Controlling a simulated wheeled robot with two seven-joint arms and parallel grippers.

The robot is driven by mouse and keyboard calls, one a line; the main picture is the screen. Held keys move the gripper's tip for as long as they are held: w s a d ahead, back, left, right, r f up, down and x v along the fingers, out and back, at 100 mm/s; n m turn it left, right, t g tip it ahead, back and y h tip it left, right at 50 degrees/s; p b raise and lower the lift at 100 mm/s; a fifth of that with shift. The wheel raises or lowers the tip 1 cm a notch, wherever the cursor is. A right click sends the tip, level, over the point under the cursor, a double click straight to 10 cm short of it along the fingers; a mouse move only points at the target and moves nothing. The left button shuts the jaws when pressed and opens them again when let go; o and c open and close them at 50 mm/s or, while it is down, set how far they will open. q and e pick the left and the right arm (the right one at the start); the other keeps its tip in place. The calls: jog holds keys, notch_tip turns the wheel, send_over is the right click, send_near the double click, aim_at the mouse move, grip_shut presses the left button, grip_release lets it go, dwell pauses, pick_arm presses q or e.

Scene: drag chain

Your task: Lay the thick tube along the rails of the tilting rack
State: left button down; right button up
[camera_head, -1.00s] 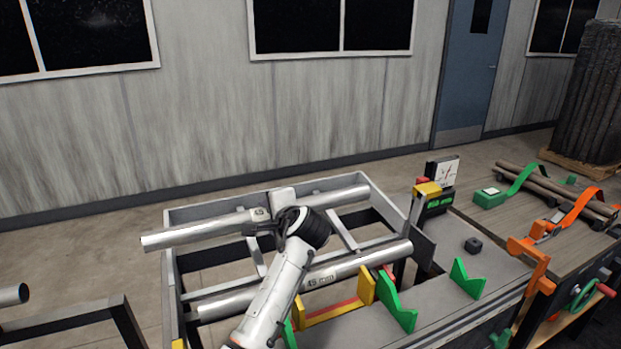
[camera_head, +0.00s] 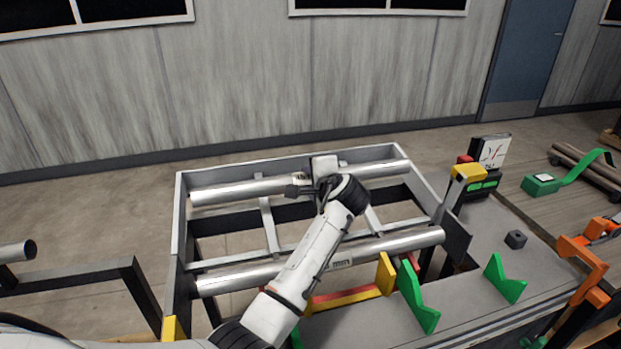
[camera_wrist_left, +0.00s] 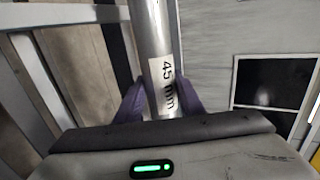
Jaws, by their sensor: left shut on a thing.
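A silver tube (camera_head: 240,190) marked 45 mm is held by my left gripper (camera_head: 310,187) near the back of the grey rack (camera_head: 180,215). It runs nearly parallel to the rack's back edge, with both ends showing. In the left wrist view, purple fingers (camera_wrist_left: 160,103) close on both sides of the tube (camera_wrist_left: 150,35) at its label. Whether it touches the sloping rails (camera_head: 269,226) beneath is unclear. A second silver tube (camera_head: 235,281) of similar width lies along the rack's front, partly hidden behind my left arm. My right gripper is not in view.
Green V-shaped supports (camera_head: 417,300) and a yellow block (camera_head: 385,275) stand at the front right. A gauge stand (camera_head: 468,185) is beside the rack's right end. Another tube end (camera_head: 17,252) rests on a dark stand at left. The far wall is behind.

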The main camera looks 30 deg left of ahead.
pick_arm(q)
jog(key=shift+w+a+f+b, duration=0.1)
jog(key=shift+f+b, duration=0.5)
jog(key=shift+w+a+f+b, duration=0.1)
jog(key=shift+f+b, duration=0.5)
jog(key=shift+w+a+f+b, duration=0.1)
jog(key=shift+f+b, duration=0.1)
jog(key=shift+f, duration=0.5)
jog(key=shift+w+a+f+b, duration=0.1)
jog(key=shift+f+b, duration=0.05)
jog(key=shift+f, duration=0.55)
jog(key=c, duration=1.1)
grip_release()
